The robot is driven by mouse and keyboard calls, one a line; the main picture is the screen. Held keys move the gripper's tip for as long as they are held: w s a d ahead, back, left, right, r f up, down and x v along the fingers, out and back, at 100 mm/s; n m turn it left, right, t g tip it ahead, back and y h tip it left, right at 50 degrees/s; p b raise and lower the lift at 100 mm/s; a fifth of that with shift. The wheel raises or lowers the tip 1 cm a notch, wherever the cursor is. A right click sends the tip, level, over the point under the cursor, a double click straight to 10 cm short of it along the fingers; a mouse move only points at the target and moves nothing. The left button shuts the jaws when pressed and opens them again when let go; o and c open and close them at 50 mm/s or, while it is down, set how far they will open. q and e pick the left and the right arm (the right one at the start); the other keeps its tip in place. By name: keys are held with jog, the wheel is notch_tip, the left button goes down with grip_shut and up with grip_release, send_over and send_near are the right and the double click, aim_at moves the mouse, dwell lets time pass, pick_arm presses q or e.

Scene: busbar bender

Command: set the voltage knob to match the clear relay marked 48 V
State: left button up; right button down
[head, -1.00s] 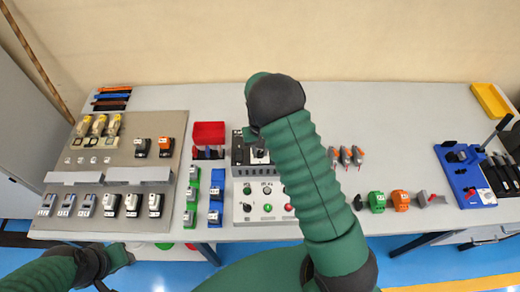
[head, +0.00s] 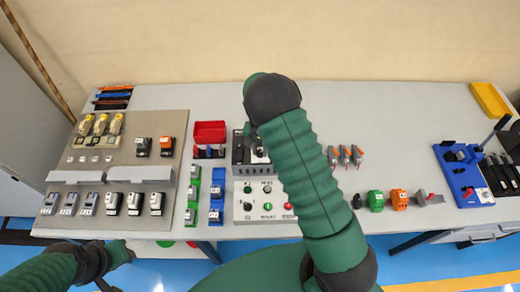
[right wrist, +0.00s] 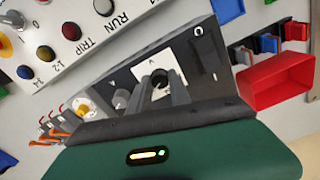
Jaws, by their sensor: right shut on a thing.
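My right gripper (right wrist: 161,88) is shut on a small black knob (right wrist: 160,76) on a white plate in the right wrist view. The plate is set in a dark unit (right wrist: 200,65). The knob's scale is too small or hidden to read. In the head view the dark unit (head: 239,152) stands behind the white button panel, and my right arm partly covers it. Several relays with yellow parts (head: 99,125) stand on the grey board; I cannot read their markings or tell which is marked 48 V. My left gripper (head: 124,253) is low at the left, in front of the table.
The white panel (head: 244,207) has RUN and TRIP labels. A red bin (head: 209,132) stands left of the dark unit. Green (head: 194,188) and blue (head: 217,190) racks stand between board and panel. A blue fixture (head: 463,180) is at the far right.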

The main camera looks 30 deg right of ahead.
aim_at(260, 152)
jog(key=shift+w+d+r, duration=0.15)
jog(key=shift+w+r, duration=0.1)
jog(key=shift+w, duration=0.05)
jog(key=c, duration=1.5)
grip_release()
jog(key=o, duration=0.3)
jog(key=shift+f, duration=0.1)
jog(key=shift+s, duration=0.1)
jog(key=shift+f, duration=0.1)
notch_tip(260, 152, up, 17)
jog(key=b, duration=0.1)
jog(key=shift+b, duration=0.35)
jog(key=shift+f, duration=0.1)
